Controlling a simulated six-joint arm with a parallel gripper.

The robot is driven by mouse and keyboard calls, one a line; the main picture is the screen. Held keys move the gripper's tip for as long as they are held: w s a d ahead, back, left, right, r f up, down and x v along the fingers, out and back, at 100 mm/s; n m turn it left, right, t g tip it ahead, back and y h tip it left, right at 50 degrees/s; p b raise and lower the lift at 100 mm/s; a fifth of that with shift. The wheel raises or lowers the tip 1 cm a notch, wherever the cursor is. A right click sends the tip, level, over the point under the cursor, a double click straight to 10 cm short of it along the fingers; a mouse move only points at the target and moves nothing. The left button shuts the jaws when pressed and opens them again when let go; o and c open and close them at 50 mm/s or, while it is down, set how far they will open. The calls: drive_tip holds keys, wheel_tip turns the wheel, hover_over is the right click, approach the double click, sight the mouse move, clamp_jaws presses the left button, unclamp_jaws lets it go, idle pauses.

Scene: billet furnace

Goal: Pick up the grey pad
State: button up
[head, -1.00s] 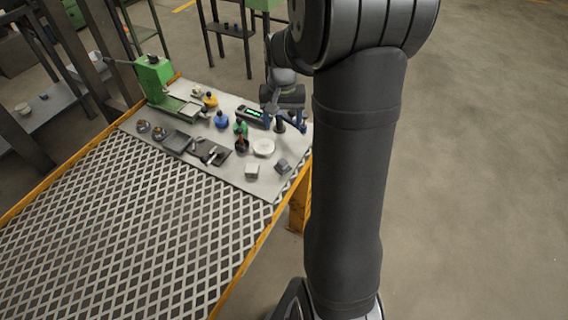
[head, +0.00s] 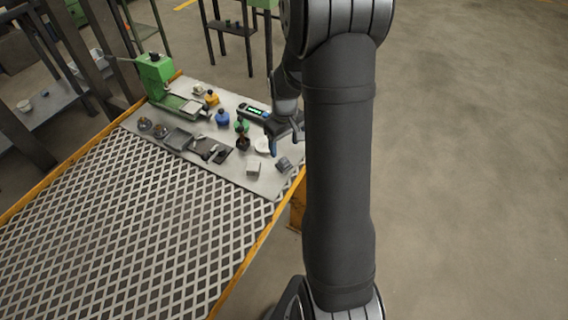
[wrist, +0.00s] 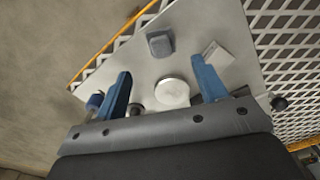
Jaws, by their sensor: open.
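The grey pad (head: 284,164) is a small dark grey block near the right edge of the pale bench sheet. In the wrist view the grey pad (wrist: 160,43) lies beyond my fingertips, toward the top of the picture. My gripper (head: 285,142) is above the sheet, behind the pad as the head camera sees it. In the wrist view the two blue fingers of my gripper (wrist: 162,80) are apart with nothing held. A white round disc (wrist: 172,93) shows between them, below the pad.
A light block (head: 253,169) lies left of the pad; it also shows in the wrist view (wrist: 216,54). Dark and blue bottles (head: 222,118), a meter with a green display (head: 254,111) and a green press (head: 155,75) stand farther back. The mesh bench top (head: 120,220) is clear.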

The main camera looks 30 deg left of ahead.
sight(284, 159)
wheel_tip(284, 159, down, 8)
drive_tip(key=shift+s+f, duration=0.1)
drive_tip(key=c, duration=1.2)
drive_tip(key=shift+o, duration=0.2)
wheel_tip(284, 159, up, 5)
drive_tip(key=shift+f, duration=0.2)
drive_tip(key=w+d+r, duration=0.1)
drive_tip(key=d+r, duration=0.5)
drive_tip(key=d, duration=0.5)
drive_tip(key=shift+w+d+r, duration=0.15)
drive_tip(key=shift+d+r, duration=0.15)
